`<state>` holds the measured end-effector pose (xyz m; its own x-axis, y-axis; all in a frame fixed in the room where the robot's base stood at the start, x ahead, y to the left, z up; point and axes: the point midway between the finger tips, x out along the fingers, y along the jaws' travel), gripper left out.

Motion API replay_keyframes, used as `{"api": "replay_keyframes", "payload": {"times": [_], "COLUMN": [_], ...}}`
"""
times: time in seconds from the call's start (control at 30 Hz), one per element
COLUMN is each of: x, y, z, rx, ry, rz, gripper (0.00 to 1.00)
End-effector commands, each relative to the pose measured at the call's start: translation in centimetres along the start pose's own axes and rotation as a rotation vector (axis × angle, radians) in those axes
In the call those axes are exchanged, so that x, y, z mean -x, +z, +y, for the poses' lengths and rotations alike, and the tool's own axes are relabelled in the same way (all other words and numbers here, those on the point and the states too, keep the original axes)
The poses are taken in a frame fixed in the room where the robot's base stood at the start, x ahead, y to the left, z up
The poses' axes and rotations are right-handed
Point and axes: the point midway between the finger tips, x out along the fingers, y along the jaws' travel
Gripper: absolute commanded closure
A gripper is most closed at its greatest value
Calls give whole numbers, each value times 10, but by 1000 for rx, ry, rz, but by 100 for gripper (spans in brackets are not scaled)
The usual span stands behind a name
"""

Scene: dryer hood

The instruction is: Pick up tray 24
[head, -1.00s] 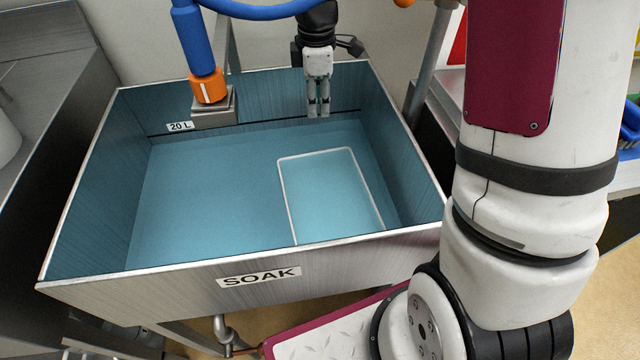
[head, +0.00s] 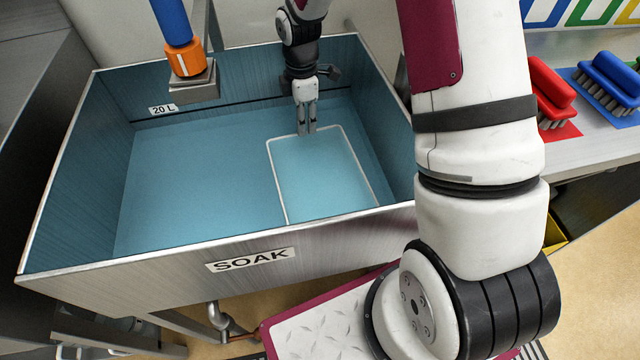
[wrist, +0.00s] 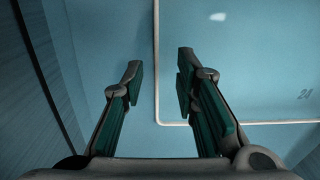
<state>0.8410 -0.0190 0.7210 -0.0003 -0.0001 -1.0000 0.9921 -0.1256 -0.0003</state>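Tray 24 (head: 318,212) lies in the soak sink (head: 72,265), seen through the blue water as a light rim around a blue floor. In the wrist view the number 24 shows on the tray (wrist: 270,80), near its right side. My gripper (head: 307,130) hangs over the tray's far edge in the head view. In the wrist view my gripper (wrist: 158,80) has its two fingers apart, one on each side of the tray's pale rim line. I cannot tell how far the fingertips are above the rim.
An orange and blue spout (head: 184,60) hangs over the sink's back left. The sink walls rise around the tray, the right wall close to it. A red brush (head: 552,85) and a blue brush (head: 608,78) stand on the counter at right. The sink's left half is clear.

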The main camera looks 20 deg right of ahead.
Motion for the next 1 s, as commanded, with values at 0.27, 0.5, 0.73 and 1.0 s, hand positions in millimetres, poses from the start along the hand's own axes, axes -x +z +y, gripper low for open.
{"api": "replay_keyframes", "payload": {"times": [0.27,0.5,0.73,1.0], "x": [-28,-52,-52,-51], "y": [-3,-3,-3,-3], "z": [3,4,4,4], "rx": [1,-1,-1,-1], "ry": [-2,0,0,0], "rz": [0,0,0,0], "gripper": [72,72,84,100]}}
